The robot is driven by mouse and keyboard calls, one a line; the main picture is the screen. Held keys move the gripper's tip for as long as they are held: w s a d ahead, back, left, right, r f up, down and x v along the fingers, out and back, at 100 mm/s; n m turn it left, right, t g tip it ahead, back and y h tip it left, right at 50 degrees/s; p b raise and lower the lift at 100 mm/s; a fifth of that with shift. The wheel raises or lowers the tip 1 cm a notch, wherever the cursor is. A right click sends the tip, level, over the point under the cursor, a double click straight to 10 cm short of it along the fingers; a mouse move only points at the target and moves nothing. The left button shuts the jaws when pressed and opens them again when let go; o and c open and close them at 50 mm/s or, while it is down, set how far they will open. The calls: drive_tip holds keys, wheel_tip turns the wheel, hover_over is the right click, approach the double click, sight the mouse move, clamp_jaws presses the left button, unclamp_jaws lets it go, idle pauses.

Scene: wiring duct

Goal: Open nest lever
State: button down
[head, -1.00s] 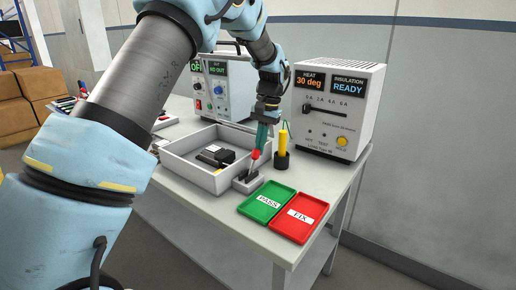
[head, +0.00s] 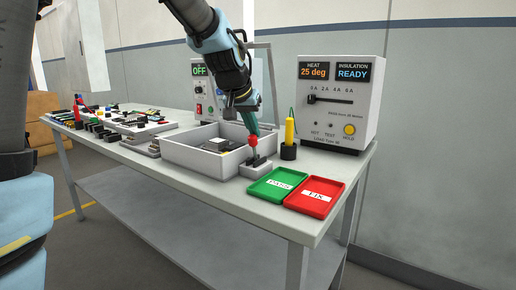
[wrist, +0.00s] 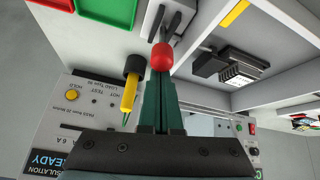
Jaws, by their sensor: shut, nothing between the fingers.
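The nest lever has a red knob (head: 253,141) on a thin metal stem and stands on a small grey base (head: 256,168) by the tray's front right corner. In the head view it looks near upright. My gripper (head: 252,129) has green fingers, pointing down, shut and empty at the knob. In the wrist view the red knob (wrist: 162,56) lies right at the fingertips (wrist: 160,75); I cannot tell whether they touch. The lower stem and base (wrist: 170,22) show beyond the knob.
The grey tray (head: 190,158) holds a dark part. A yellow probe (head: 290,131) in a black holder stands close right of the lever. The tester (head: 340,105) is behind it, reading 25 deg and READY. Green (head: 277,184) and red (head: 314,197) trays lie in front.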

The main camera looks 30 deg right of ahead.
drive_tip(key=shift+s+a+f+h+b, duration=0.2)
drive_tip(key=shift+a+f+h+b, duration=0.1)
drive_tip(key=shift+a+b, duration=0.1)
drive_tip(key=shift+s+a+b, duration=0.35)
drive_tip(key=shift+a+b, duration=0.15)
drive_tip(key=shift+a, duration=0.05)
drive_tip(key=shift+s+a, duration=0.15)
drive_tip(key=shift+a, duration=0.1)
drive_tip(key=shift+s+a+f, duration=0.1)
drive_tip(key=shift+a+f, duration=0.05)
drive_tip(key=shift+f, duration=0.1)
drive_tip(key=shift+r, duration=0.1)
